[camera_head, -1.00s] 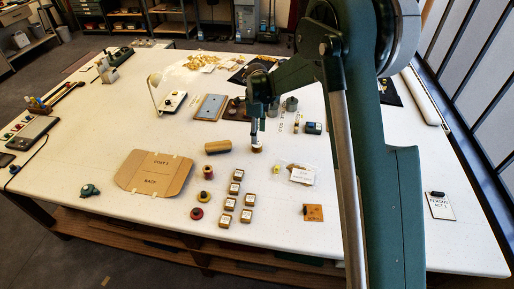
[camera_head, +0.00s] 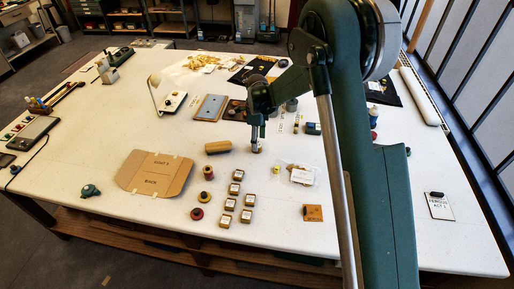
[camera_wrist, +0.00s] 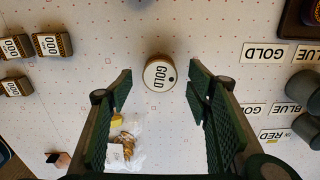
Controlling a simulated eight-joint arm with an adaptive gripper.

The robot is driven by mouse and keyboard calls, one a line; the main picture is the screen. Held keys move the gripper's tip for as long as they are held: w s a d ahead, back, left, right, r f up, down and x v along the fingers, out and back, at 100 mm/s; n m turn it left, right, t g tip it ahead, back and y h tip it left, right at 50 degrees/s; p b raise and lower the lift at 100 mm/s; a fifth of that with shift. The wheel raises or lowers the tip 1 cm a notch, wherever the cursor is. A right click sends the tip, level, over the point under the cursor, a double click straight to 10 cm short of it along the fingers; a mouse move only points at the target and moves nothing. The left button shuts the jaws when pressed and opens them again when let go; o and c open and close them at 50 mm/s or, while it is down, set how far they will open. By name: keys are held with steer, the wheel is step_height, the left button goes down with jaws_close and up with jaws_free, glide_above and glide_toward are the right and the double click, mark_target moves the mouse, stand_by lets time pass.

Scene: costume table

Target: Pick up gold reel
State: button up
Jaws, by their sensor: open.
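The gold reel (camera_wrist: 158,74) stands upright on the white table in the wrist view, its round white top reading GOLD. In the head view the gold reel (camera_head: 256,149) shows small, right under my gripper (camera_head: 257,138), which partly hides it. In the wrist view my gripper (camera_wrist: 158,82) is open, one green padded finger on each side of the reel, with clear space between reel and fingers. Nothing is held.
Several labelled blocks (camera_wrist: 52,44) stand left in the wrist view. Name cards (camera_wrist: 265,54) and reels lie at right. A tan roll (camera_head: 218,147) lies left of the gripper in the head view, and a clear bag (camera_head: 301,175) lies in front and right.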

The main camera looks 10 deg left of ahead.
steer(key=shift+f, duration=1.7)
steer(key=c, duration=1)
